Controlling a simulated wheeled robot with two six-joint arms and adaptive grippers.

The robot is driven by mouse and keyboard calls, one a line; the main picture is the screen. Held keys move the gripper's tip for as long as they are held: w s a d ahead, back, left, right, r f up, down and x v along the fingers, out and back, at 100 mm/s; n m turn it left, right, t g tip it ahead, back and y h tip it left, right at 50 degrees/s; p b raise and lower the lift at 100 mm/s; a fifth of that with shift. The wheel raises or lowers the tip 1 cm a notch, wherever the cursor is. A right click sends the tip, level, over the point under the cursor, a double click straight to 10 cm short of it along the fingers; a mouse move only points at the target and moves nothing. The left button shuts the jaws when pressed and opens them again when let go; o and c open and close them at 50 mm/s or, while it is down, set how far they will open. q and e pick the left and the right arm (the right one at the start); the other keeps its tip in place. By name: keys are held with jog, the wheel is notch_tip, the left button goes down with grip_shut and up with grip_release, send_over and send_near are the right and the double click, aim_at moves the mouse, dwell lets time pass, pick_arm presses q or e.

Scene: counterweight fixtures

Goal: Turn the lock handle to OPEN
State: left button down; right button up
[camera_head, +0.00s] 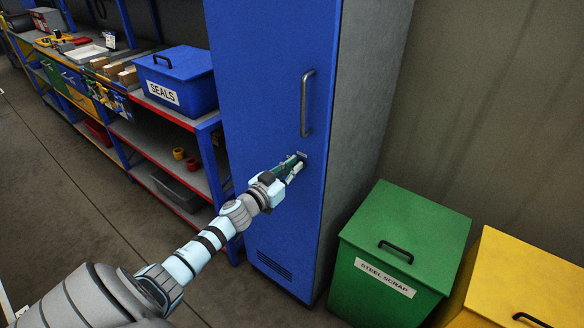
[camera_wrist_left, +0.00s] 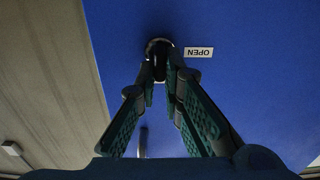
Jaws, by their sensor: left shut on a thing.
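The blue locker (camera_head: 265,100) stands upright with its door closed. Its small lock handle (camera_wrist_left: 159,66) is black, set in a round metal ring on the blue door. A white label reading OPEN (camera_wrist_left: 198,52) is beside the lock and appears upside down in the left wrist view. My left gripper (camera_head: 297,162) reaches the door just below the long grey pull handle (camera_head: 306,103). In the left wrist view its fingers (camera_wrist_left: 161,76) are shut on the lock handle, one on each side. The fingers hide part of it, so its exact angle is unclear. My right gripper is out of view.
A green STEEL SCRAP bin (camera_head: 410,235) and a yellow bin (camera_head: 520,275) stand right of the locker. A shelf with a blue SEALS box (camera_head: 190,70) stands left. The floor (camera_head: 60,200) at left is clear.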

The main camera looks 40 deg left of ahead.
pick_arm(q)
jog(key=shift+f+m, duration=0.1)
jog(key=shift+m, duration=0.2)
jog(key=m, duration=0.6)
jog(key=d+m, duration=0.1)
jog(key=m, duration=0.2)
jog(key=shift+f+m+b, duration=0.25)
jog(key=shift+m+b, duration=0.05)
jog(key=shift+m, duration=0.1)
jog(key=m, duration=0.4)
jog(key=shift+f+b, duration=0.2)
jog(key=shift+b, duration=0.15)
jog(key=shift+f+m, duration=0.1)
jog(key=shift+m, duration=1.6)
jog(key=c, duration=1.7)
grip_release()
